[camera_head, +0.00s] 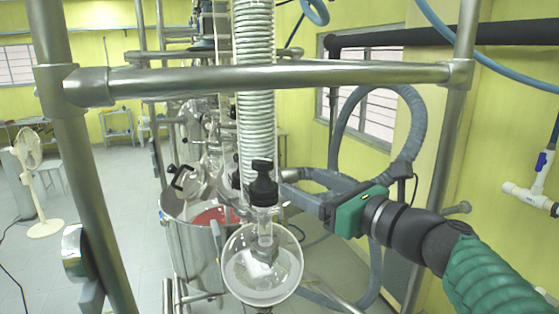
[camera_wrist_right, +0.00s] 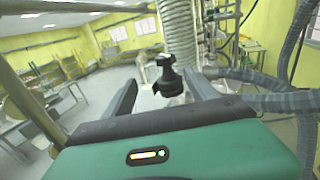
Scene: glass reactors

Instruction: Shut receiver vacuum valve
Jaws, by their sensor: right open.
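The receiver vacuum valve has a black knob (camera_head: 262,183) on top of the round glass receiver flask (camera_head: 262,268), in the lower middle of the head view. In the right wrist view the black knob (camera_wrist_right: 167,74) shows upright between my two fingers, apparently a little beyond their tips. My right gripper (camera_head: 292,187) reaches in from the right, beside the knob. Its fingers are open and empty, and I cannot tell whether one touches the knob. My left gripper is not in view.
A steel frame bar (camera_head: 270,77) crosses above the valve, with uprights at both sides. A ribbed white column (camera_head: 256,90) stands right behind the knob. A steel vessel (camera_head: 192,245) is at the left of the flask. Grey hoses (camera_head: 408,120) loop behind my right arm.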

